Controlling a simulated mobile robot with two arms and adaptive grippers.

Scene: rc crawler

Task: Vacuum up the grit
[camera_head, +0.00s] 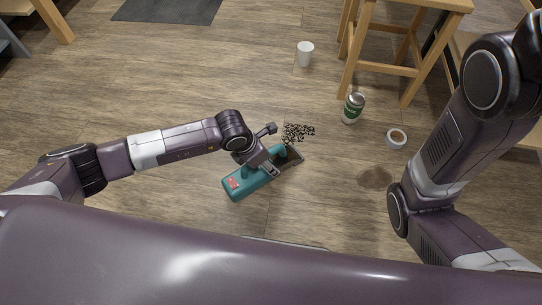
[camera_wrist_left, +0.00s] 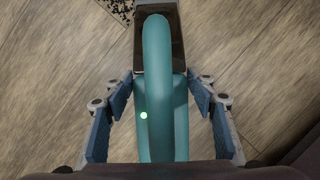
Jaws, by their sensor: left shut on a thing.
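A teal handheld vacuum (camera_head: 236,185) with a dark clear nozzle lies low at the floor in the head view. My left gripper (camera_head: 266,168) is shut on its handle, which runs between the two fingers (camera_wrist_left: 160,95) in the left wrist view. A patch of dark grit (camera_head: 298,132) lies scattered on the wood floor, just beyond the nozzle end. Some grit also shows at the top left of the left wrist view (camera_wrist_left: 116,8). Whether the nozzle touches the floor is hard to tell. My right arm shows at the right; its gripper is out of view.
A white and green cup (camera_head: 353,108) and a small bowl with brown contents (camera_head: 396,139) are on the floor right of the grit. A white cup (camera_head: 305,54) stands farther back. A wooden stool (camera_head: 378,68) stands at upper right. A dark mat (camera_head: 168,10) lies at the back.

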